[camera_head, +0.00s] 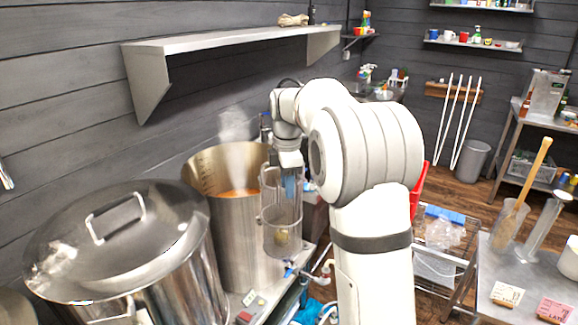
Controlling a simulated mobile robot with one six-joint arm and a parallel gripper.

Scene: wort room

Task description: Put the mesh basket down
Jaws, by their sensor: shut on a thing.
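The mesh basket (270,222) is a tall, see-through grey cylinder with a yellowish-green lump low inside it. It hangs upright below my gripper (289,172), which is shut on it near the top. The fingertips are small and partly hidden behind the mesh. The basket overlaps the right side of a steaming open steel pot (232,250) with orange liquid in it. It appears to be outside the pot, on the near right, but the gap between them is hard to judge.
A large lidded steel kettle (120,235) stands at the left. A wall shelf (230,40) juts out above. A valve with a blue handle (291,268) sits below the basket. A steel table (505,270) with jars and cards stands at the right. Wooden floor shows behind it.

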